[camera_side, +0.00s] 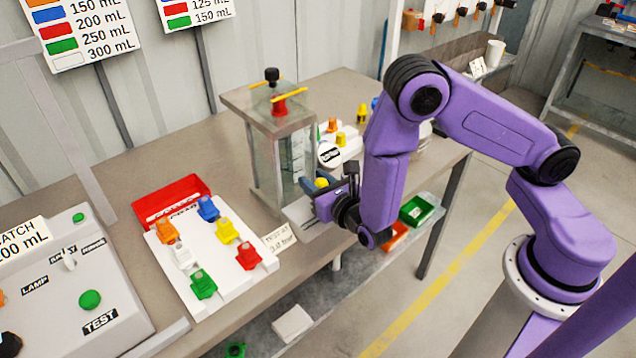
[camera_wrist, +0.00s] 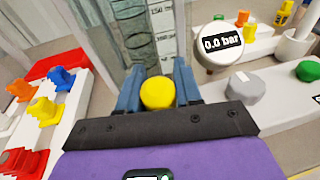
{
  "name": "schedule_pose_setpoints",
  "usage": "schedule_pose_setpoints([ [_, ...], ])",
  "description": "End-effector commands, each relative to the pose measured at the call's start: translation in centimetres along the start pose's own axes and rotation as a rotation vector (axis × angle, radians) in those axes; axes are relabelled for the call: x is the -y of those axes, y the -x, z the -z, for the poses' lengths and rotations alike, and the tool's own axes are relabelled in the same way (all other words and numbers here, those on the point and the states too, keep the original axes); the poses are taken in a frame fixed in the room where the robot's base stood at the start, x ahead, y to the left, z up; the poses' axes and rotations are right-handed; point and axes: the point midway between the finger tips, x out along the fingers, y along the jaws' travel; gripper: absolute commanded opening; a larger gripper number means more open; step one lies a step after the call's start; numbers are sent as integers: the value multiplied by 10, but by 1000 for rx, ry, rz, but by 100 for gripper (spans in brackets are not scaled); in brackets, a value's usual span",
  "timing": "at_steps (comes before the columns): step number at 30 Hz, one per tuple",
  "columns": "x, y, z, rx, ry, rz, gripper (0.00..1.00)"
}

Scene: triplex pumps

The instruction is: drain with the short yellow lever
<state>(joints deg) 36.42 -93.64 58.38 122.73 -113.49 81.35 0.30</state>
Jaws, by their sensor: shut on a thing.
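The short yellow lever (camera_wrist: 158,92) shows as a rounded yellow end at the low front of the clear tank (camera_wrist: 160,45) in the wrist view. My gripper (camera_wrist: 158,88) has a blue finger on each side of it and is shut on it. In the side view, the yellow lever (camera_side: 321,182) shows between the fingers of my gripper (camera_side: 322,184), at the tank's lower right. The tank (camera_side: 280,150) stands upright with printed volume marks. The lever's stem and pivot are hidden, so I cannot tell its angle.
A round gauge (camera_wrist: 222,45) reading 0.0 bar stands close right of my fingers. A grey knob (camera_wrist: 244,88) and a green knob (camera_wrist: 307,70) lie further right. A white rack (camera_side: 210,255) of coloured pieces and a red tray (camera_side: 172,199) are left. Yellow bars (camera_side: 290,94) top the tank.

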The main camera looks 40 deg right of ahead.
Motion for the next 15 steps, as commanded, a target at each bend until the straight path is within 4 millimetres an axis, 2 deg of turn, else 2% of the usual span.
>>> schedule_pose_setpoints([
  [6, -2, -4, 0, -74, 11, -4, 0],
  [15, -3, -3, 1, -78, 12, -6, 0],
])
